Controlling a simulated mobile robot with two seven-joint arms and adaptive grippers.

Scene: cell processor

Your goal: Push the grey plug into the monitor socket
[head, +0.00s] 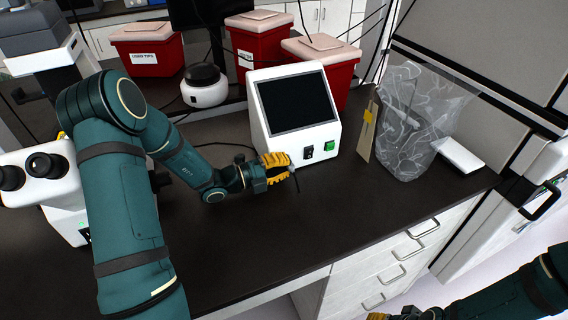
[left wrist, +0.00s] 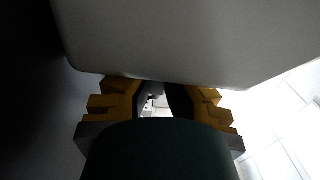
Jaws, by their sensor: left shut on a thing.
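The monitor (head: 296,108) is a white box with a dark sloped screen on the bench. Its lower front has a black fitting (head: 308,153), which looks like the socket, and a green one (head: 329,147). My left gripper (head: 288,168), with yellow fingers, is shut just left of and below the black fitting. A small grey plug (head: 293,170) shows at its fingertips, with a thin dark cord hanging down. I cannot tell whether the plug touches the monitor. In the left wrist view the fingers (left wrist: 160,98) are close under the pale monitor body (left wrist: 190,40). My right gripper (head: 383,316) is barely visible at the bottom edge.
Red bins (head: 148,52) and a small round white device (head: 204,88) stand behind. A clear bag (head: 418,120) and a tan board (head: 367,130) are right of the monitor. A microscope (head: 45,180) is at left. The front bench is clear.

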